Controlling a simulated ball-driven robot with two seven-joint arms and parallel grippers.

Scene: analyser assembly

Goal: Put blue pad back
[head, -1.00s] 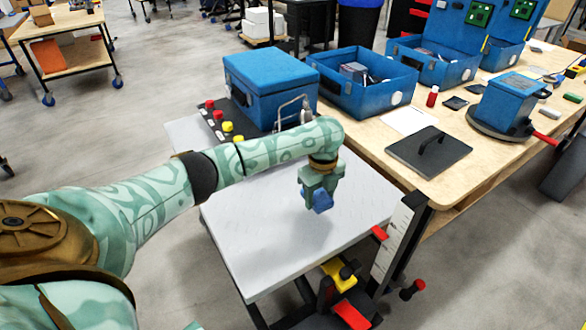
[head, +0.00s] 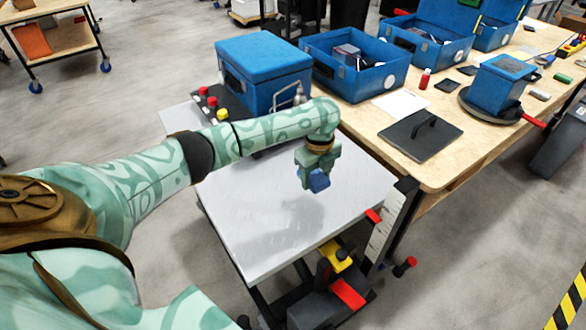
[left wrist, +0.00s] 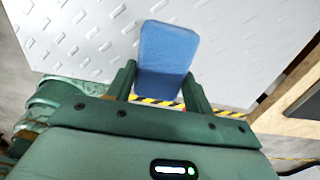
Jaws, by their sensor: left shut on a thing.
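The blue pad (head: 319,181) is a small rounded blue block. My left gripper (head: 317,170) is shut on it and holds it above the grey metal lift table (head: 255,215). In the left wrist view the pad (left wrist: 167,50) sits between the two fingers of the left gripper (left wrist: 160,85) and sticks out past their tips, over the textured metal top. My right gripper is not in view.
A wooden workbench (head: 455,160) runs along the right. It carries a black plate with a handle (head: 421,136), a blue analyser unit (head: 495,88), a red bottle (head: 425,79) and open blue cases (head: 355,95). A closed blue case (head: 262,70) stands behind the lift table.

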